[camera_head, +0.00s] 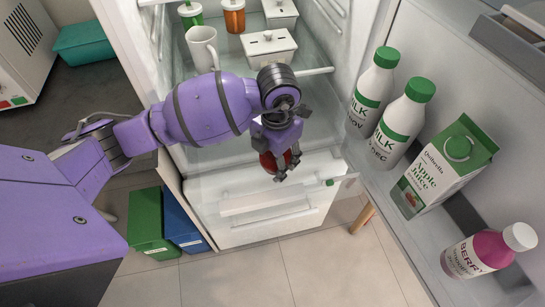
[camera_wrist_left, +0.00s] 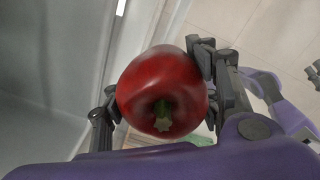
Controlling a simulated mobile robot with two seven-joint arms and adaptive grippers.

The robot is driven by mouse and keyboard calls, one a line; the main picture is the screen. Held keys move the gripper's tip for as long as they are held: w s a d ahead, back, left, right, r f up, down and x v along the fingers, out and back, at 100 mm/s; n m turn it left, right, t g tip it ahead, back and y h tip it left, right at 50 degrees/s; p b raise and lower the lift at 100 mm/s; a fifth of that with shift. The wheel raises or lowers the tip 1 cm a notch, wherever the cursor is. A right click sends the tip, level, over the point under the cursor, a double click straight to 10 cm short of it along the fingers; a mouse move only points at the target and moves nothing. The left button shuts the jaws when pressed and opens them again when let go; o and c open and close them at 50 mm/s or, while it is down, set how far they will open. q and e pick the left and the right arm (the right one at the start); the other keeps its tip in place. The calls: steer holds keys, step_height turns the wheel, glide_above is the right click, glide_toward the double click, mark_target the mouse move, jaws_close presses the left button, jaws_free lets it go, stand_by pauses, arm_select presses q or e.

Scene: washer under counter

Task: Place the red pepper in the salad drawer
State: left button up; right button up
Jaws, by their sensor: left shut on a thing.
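The red pepper (camera_wrist_left: 160,85) fills the middle of the left wrist view, its green stem toward the camera. My left gripper (camera_wrist_left: 155,95) is shut on it, with fingers on both sides. In the head view the left gripper (camera_head: 280,160) holds the pepper (camera_head: 270,163), partly hidden by the fingers, above the front of the salad drawer (camera_head: 265,210). The drawer is a white-fronted bin at the bottom of the open fridge. The head view does not clearly show how far it is pulled out. My right gripper is not in view.
The fridge door shelf at right holds two milk bottles (camera_head: 371,88) (camera_head: 400,125), an apple juice carton (camera_head: 444,167) and a berry bottle (camera_head: 488,251). A white mug (camera_head: 203,48) and lidded containers (camera_head: 268,47) stand on the shelf above. Green (camera_head: 147,222) and blue (camera_head: 183,222) boxes stand left on the floor.

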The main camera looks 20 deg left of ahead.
arm_select(q)
steer(key=shift+f, duration=2.25)
steer(key=shift+f, duration=0.2)
steer(key=o, duration=1.3)
steer(key=r, duration=1.2)
steer(key=shift+s+d+r, duration=0.1)
steer(key=shift+d+r, duration=0.15)
